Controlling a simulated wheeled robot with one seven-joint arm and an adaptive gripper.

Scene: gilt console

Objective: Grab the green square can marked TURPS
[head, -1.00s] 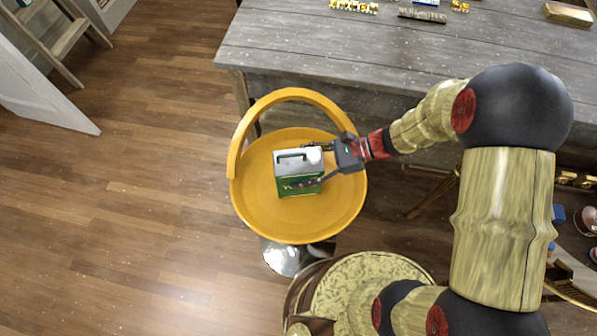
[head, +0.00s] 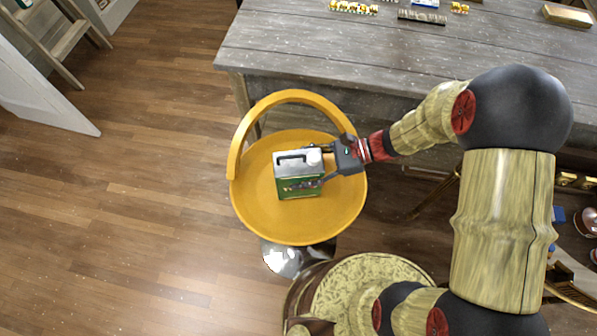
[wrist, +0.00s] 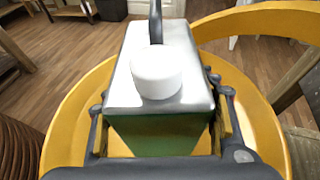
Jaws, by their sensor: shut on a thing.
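The green square can (head: 298,184) has a silver top with a dark handle and a white cap. It is upright over the seat of the yellow chair (head: 258,215); whether it touches the seat I cannot tell. My gripper (head: 318,170) reaches in from the right and is shut on the can, one finger on each side. In the wrist view the can (wrist: 150,128) fills the middle between my fingers, its white cap toward the camera. The TURPS marking is not legible in these frames.
The chair's curved yellow backrest (head: 290,96) rises behind the can. A grey wooden table (head: 330,50) with small items stands beyond it. A round patterned seat (head: 365,280) is close in front. Open wooden floor (head: 130,190) lies to the left.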

